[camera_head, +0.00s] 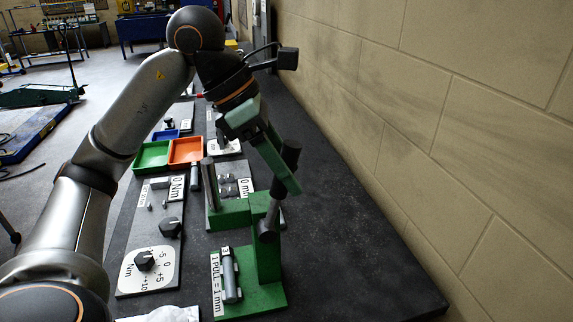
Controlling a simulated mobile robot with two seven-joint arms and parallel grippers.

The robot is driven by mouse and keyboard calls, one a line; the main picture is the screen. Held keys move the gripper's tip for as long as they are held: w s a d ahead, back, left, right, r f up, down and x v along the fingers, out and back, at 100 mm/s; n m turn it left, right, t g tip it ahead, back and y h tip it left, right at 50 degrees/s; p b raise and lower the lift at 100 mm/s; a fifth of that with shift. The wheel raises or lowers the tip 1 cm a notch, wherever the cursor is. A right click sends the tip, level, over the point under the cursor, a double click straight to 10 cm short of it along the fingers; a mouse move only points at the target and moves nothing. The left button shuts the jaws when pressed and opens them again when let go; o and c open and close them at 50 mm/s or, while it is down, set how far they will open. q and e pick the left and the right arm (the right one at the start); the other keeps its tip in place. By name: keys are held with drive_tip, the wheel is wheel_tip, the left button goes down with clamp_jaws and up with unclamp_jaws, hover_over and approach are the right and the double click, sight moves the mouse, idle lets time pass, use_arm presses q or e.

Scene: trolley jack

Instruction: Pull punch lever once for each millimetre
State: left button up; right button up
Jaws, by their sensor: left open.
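The green punch (262,262) stands on the dark bench, with a green base and an upright post. A label (216,285) on the base reads "1 PULL = 1 mm", beside a grey cylinder (229,276). Behind the post is a plate reading "0 mm" (245,187). My left gripper (284,170) reaches down from above, its green finger next to the handle. It is open; whether it touches the handle I cannot tell. My right gripper is not in view.
A dial panel (136,273) marked Nm lies left of the punch, with a "0 Nm" plate (178,190) behind it. Green (152,155) and orange (186,151) trays stand farther back. A brick wall (440,130) bounds the right; bare bench (350,245) lies between.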

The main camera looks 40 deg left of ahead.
use_arm(q)
drive_tip(key=p+v, duration=0.2)
drive_tip(key=v, duration=1)
drive_tip(key=shift+r, duration=0.2)
drive_tip(key=shift+a, duration=0.1)
